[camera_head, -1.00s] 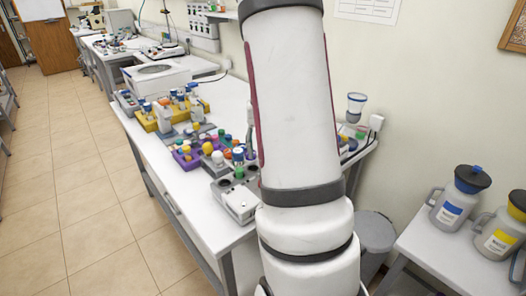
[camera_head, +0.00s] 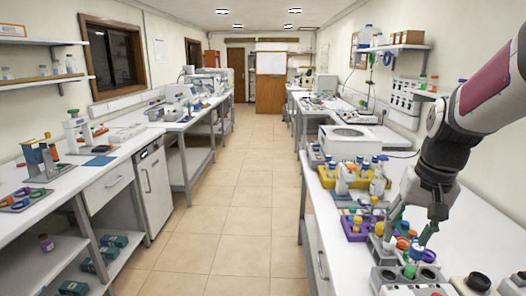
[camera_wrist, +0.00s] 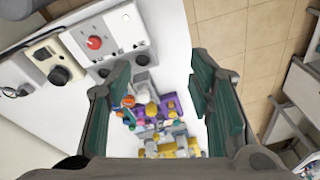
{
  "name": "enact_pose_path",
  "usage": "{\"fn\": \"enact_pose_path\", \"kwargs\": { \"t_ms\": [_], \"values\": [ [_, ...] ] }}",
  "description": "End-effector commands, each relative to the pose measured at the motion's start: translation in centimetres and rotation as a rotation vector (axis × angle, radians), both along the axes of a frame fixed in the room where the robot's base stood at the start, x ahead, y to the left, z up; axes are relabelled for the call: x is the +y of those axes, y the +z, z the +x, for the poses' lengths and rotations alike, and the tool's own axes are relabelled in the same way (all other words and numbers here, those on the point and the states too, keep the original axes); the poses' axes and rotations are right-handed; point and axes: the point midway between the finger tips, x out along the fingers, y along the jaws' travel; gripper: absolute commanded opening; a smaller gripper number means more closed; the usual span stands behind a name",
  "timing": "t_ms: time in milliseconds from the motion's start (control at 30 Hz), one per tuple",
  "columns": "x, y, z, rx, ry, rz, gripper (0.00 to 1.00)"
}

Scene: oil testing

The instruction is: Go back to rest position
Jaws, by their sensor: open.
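My gripper (camera_head: 408,238) is at the right of the head view, pointing down above the right-hand white bench (camera_head: 460,237). In the wrist view its two green-padded fingers are spread wide apart, with nothing held between them (camera_wrist: 158,98). Beyond the fingers lie a purple rack (camera_wrist: 170,104) with colourful-capped vials and a yellow rack (camera_wrist: 182,149). The purple rack (camera_head: 352,231) also shows in the head view, just left of the gripper. Part of the rack is hidden by vials.
A grey device with round wells (camera_head: 387,275) stands under and in front of the gripper. A yellow rack of bottles (camera_head: 328,179) and a white centrifuge-like machine (camera_head: 347,141) stand farther back. The tiled aisle (camera_head: 240,200) is clear. Another bench (camera_head: 75,184) lines the left.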

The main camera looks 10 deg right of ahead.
Motion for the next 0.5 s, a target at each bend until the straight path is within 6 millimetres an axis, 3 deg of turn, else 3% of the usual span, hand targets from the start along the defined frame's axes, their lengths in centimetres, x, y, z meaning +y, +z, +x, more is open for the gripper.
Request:
{"fn": "enact_pose_path", "kwargs": {
  "t_ms": [33,200,400,500],
  "values": [
    [2.3,1.2,-0.5,-0.028,0.052,-0.011,0.48],
    [8.4,3.8,-3.1,-0.100,0.205,-0.047,0.48],
    [14.2,5.2,-7.3,-0.183,0.379,-0.098,0.48],
    [16.1,5.4,-9.2,-0.218,0.448,-0.122,0.48]
  ]
}}
